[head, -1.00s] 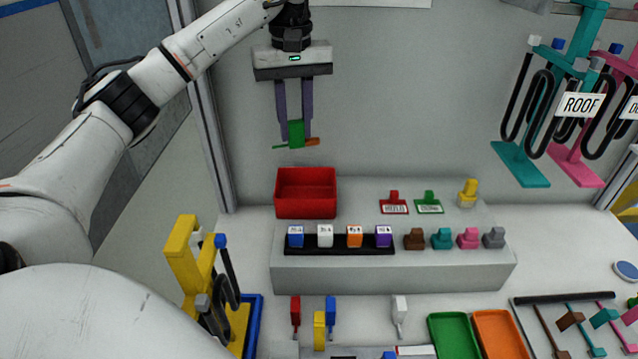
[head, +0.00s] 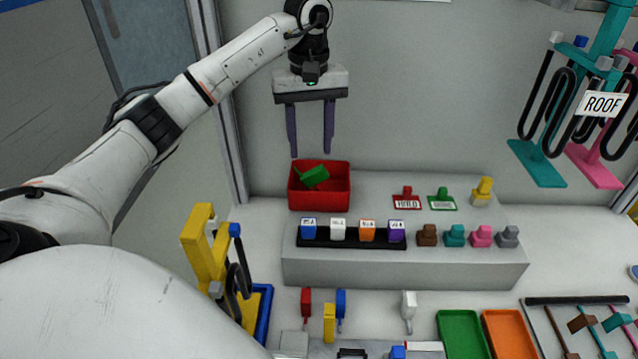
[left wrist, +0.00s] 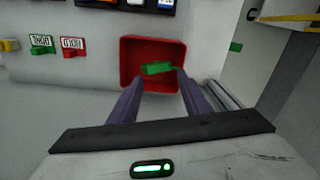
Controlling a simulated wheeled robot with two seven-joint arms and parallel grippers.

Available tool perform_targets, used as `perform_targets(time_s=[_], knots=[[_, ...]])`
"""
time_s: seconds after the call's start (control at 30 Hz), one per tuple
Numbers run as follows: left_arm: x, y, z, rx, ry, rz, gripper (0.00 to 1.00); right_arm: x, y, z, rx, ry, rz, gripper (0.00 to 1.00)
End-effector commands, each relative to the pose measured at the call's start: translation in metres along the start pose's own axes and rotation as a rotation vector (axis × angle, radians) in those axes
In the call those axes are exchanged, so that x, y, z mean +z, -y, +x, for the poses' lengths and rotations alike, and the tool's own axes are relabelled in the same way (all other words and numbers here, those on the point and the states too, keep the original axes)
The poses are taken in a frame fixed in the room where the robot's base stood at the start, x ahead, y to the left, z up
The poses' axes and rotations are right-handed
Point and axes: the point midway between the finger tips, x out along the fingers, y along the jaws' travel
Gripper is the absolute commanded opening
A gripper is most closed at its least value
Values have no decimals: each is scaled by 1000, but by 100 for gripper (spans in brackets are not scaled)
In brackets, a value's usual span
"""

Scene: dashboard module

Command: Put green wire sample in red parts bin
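The green wire sample (head: 313,177) lies tilted inside the red parts bin (head: 320,201), on the raised grey shelf. In the left wrist view the green sample (left wrist: 158,68) shows inside the red bin (left wrist: 150,42), beyond my fingertips. My left gripper (head: 310,153) hangs above the bin with its two purple fingers apart and nothing between them. In the left wrist view its fingers (left wrist: 153,82) are also spread and empty. My right gripper is in neither view.
A black rack (head: 350,239) with several coloured blocks stands in front of the bin. Red (head: 407,199) and green (head: 442,200) labelled tags and a yellow piece (head: 482,192) are to its right. A yellow stand (head: 198,242) is at the left. A teal stand (head: 538,165) is at the right.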

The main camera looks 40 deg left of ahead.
Motion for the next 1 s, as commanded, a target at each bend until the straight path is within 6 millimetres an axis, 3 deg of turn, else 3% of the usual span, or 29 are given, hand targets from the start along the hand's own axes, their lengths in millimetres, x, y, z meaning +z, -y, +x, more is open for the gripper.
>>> perform_targets(time_s=[0.37, 1.0], knots=[[0, 0, -4, 0, -1, 0, 46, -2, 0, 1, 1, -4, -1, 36], [0, 0, -89, 2, -2, 0, 46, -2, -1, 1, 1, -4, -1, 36]])
